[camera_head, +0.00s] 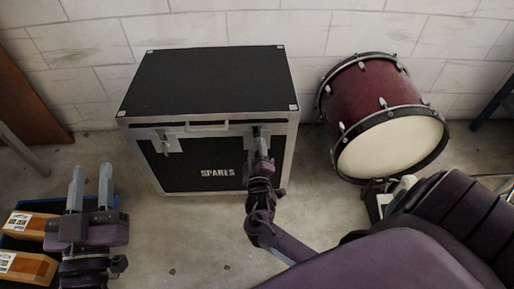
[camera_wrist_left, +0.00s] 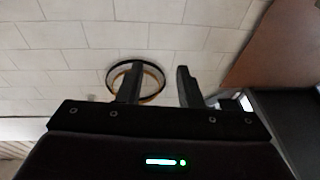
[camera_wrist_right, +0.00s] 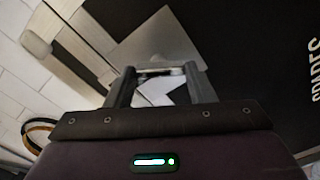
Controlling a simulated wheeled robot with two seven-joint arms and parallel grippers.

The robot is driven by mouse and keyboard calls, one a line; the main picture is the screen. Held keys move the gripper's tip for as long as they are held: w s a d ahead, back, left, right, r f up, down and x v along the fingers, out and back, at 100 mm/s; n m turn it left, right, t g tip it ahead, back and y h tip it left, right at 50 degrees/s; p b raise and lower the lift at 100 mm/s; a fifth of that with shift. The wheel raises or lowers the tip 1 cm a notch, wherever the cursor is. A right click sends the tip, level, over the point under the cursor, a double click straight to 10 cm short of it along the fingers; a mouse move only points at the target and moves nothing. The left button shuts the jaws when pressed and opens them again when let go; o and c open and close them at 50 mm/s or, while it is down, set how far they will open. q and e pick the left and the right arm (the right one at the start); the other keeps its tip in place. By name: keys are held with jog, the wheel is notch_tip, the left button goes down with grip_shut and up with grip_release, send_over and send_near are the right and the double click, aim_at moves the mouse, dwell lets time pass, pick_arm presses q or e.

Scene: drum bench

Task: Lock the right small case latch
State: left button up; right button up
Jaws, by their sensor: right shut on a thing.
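A black case (camera_head: 205,82) with silver edges and the word SPARES on its front stands against the wall, its lid down. Its left latch (camera_head: 163,144) shows on the front near the lid seam. My right gripper (camera_head: 260,143) is at the right latch on the case front and largely hides it in the head view. In the right wrist view a pale metal piece of the right latch (camera_wrist_right: 160,72) lies between the fingertips, and the gripper is shut on it. I cannot tell whether the latch is hooked. My left gripper (camera_head: 91,185) is open and empty at the lower left.
A dark red drum (camera_head: 375,100) with a pale head stands right of the case. The case handle (camera_head: 207,126) is between the latches. The floor before the case is clear.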

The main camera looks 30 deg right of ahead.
pick_arm(q)
notch_tip(320, 180, down, 14)
jog(key=s+g+y+p, duration=0.2)
jog(key=s+g+y, duration=0.1)
jog(key=g, duration=0.4)
pick_arm(e)
jog(key=shift+r+n, duration=0.15)
jog(key=shift+n, duration=0.85)
jog(key=shift+n+p, duration=0.3)
jog(key=shift+n, duration=0.2)
jog(key=shift+n+p, duration=0.5)
jog(key=shift+n, duration=0.2)
jog(key=shift+n+p, duration=0.45)
jog(key=shift+n, duration=0.15)
pick_arm(q)
jog(key=s+a+f+g+y, duration=0.3)
jog(key=s+a+f+g, duration=0.1)
jog(key=s+f+g, duration=0.3)
jog(key=shift+s+f+g+p, duration=0.3)
jog(key=shift+s+f+g, duration=0.1)
jog(key=shift+s+f, duration=1.05)
pick_arm(e)
jog(key=shift+f+n, duration=0.2)
jog(key=shift+n, duration=0.4)
pick_arm(q)
jog(key=shift+w+a+f, duration=0.1)
jog(key=shift+w+f, duration=0.1)
jog(key=shift+f, duration=0.05)
